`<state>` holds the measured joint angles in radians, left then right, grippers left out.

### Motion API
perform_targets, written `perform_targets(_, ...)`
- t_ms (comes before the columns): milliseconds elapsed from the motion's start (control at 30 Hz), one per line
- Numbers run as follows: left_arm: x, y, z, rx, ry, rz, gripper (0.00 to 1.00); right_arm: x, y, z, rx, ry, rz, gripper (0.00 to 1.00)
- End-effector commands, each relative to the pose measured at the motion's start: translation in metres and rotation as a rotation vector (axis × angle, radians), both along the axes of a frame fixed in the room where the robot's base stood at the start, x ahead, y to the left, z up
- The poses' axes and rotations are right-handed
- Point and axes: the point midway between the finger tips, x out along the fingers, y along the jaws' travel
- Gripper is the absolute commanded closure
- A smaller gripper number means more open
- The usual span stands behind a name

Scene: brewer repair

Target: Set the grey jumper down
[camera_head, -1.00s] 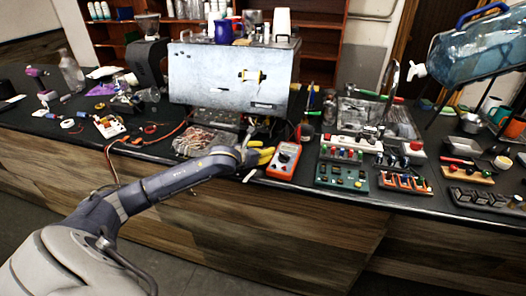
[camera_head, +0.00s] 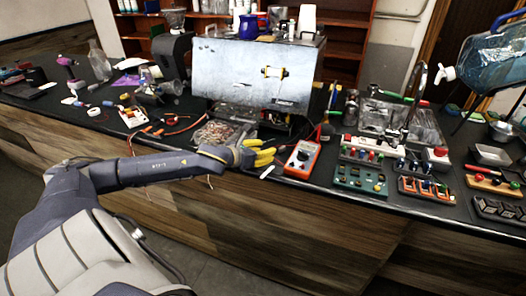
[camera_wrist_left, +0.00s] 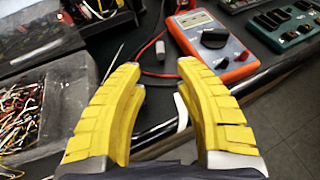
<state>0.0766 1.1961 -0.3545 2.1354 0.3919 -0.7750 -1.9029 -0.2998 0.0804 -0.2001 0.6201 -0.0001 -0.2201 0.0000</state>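My left gripper (camera_head: 262,153) is over the front of the black bench, left of the orange multimeter (camera_head: 301,160). In the left wrist view its yellow fingers (camera_wrist_left: 160,88) stand apart, with bare dark bench showing between them. I cannot pick out a grey jumper for certain. A small pale strip (camera_head: 267,171) lies by the bench edge below the fingers. A pale curved piece (camera_wrist_left: 181,112) shows beside the right finger in the wrist view; I cannot tell whether it is the same strip. A thin grey line (camera_wrist_left: 112,62) runs near the left finger. My right gripper is not in view.
A bin of tangled wires (camera_wrist_left: 20,110) is left of the gripper. A large metal box (camera_head: 250,72) stands behind. Boards with coloured parts (camera_head: 360,178) are to the right. The bench's front edge is close.

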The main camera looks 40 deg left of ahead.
Motion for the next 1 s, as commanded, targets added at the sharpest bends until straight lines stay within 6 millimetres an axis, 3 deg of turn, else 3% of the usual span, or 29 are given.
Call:
perform_targets(133,-0.004,0.0,0.002,0.002,0.0,-0.001,0.76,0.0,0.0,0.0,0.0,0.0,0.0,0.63)
perform_targets(767,-0.004,0.0,0.004,0.001,-0.003,0.0,0.76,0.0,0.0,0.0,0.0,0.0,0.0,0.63)
perform_targets(867,0.002,-0.001,0.016,-0.003,-0.027,-0.001,0.76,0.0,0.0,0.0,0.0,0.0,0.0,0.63)
perform_targets(1000,0.025,-0.017,0.054,-0.055,-0.114,-0.006,0.76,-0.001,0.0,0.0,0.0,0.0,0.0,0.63)
